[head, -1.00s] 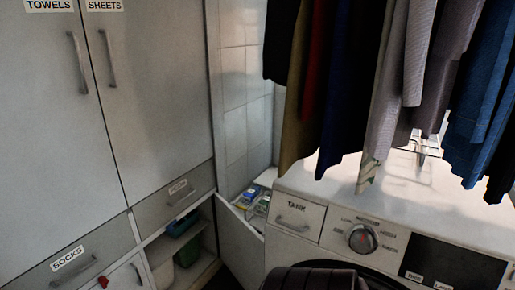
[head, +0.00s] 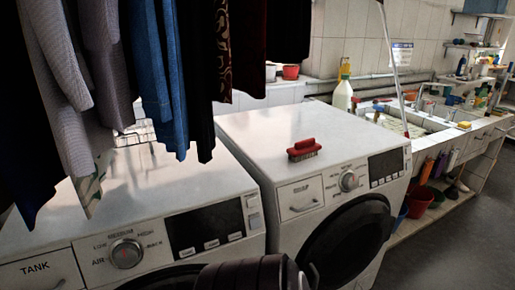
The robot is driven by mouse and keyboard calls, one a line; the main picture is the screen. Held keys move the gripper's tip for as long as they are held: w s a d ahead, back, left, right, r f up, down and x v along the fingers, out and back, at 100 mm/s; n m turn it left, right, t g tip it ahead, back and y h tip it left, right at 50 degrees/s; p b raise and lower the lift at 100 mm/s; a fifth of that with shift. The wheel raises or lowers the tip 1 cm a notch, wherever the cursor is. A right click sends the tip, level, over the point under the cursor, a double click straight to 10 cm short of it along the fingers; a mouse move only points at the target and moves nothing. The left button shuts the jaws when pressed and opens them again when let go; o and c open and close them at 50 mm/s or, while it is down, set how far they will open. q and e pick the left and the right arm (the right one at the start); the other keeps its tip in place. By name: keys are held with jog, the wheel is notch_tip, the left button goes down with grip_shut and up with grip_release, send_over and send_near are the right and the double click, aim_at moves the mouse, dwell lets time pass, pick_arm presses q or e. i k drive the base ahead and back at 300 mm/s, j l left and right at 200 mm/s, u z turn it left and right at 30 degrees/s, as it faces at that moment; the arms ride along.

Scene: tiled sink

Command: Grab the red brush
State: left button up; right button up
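The red brush (head: 303,149) lies on top of the right-hand white washing machine (head: 262,128), near its front edge, with its dark bristles facing down. Nothing touches it from above. A dark rounded part of my own body shows at the bottom of the head view. Neither gripper can be made out in the view.
Clothes (head: 150,75) hang low over the left machine (head: 150,200), at the upper left. A sink (head: 415,125) with a white spray bottle (head: 343,95) beside it stands at the right. Buckets (head: 420,200) sit below it. The grey floor (head: 450,250) at lower right is clear.

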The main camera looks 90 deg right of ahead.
aim_at(304, 150)
jog(key=z, duration=3.1)
jog(key=u, duration=0.75)
jog(key=i+l+u, duration=0.1)
jog(key=l+u, duration=0.35)
jog(key=l, duration=0.25)
jog(key=l+u, duration=0.5)
jog(key=l, duration=0.2)
jog(key=k+l+u, duration=0.15)
jog(key=l+u, duration=0.3)
jog(key=l, duration=0.25)
